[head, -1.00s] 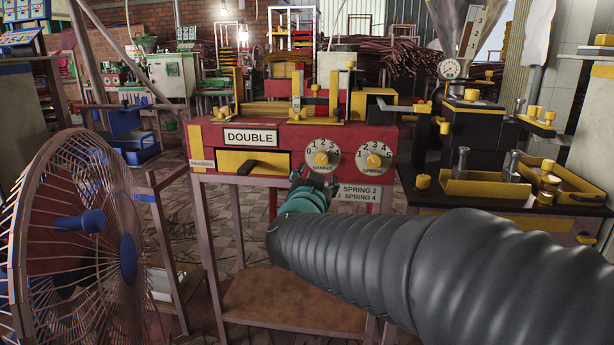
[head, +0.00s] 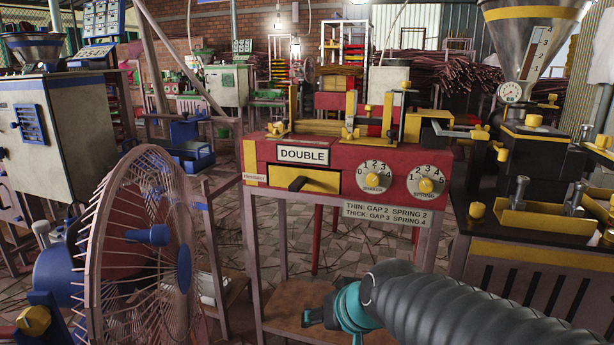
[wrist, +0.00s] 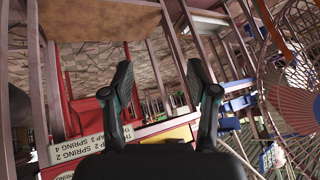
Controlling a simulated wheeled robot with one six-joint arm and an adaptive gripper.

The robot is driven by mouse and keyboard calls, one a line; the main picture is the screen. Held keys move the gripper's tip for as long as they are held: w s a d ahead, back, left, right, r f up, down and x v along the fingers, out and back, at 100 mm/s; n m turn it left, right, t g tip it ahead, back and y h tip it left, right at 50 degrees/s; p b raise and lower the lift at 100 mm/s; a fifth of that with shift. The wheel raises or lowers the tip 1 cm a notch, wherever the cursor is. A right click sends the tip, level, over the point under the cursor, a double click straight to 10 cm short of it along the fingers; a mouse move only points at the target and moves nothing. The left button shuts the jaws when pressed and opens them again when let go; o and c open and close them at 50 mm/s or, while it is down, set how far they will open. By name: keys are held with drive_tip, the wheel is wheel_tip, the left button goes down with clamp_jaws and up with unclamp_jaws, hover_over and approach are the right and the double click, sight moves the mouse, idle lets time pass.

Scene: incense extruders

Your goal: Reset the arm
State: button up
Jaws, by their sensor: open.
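My gripper (head: 316,316) is low in front of the red machine's stand in the head view, at the end of my dark ribbed arm. In the wrist view my gripper (wrist: 165,85) shows two dark fingers spread apart with nothing between them. My gripper is below and apart from these. In the wrist view the machine's label plate (wrist: 90,150) appears turned over.
A large fan (head: 150,245) with a wire cage stands at the left. A black machine with a hopper (head: 530,150) stands at the right. The stand's lower shelf (head: 290,303) is close to my gripper. Tiled floor is open behind, between the machines.

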drive_tip(key=s+d+r+g+h+p, duration=0.1)
drive_tip(key=s+d+r+h+p, duration=0.2)
drive_tip(key=s+d, duration=0.9)
drive_tip(key=shift+s+d+r+m+h+p, duration=0.15)
drive_tip(key=shift+s+r+m+h+p, duration=0.15)
drive_tip(key=shift+s+r+m+p, duration=0.25)
drive_tip(key=shift+w+r, duration=0.1)
drive_tip(key=shift+c, duration=0.3)
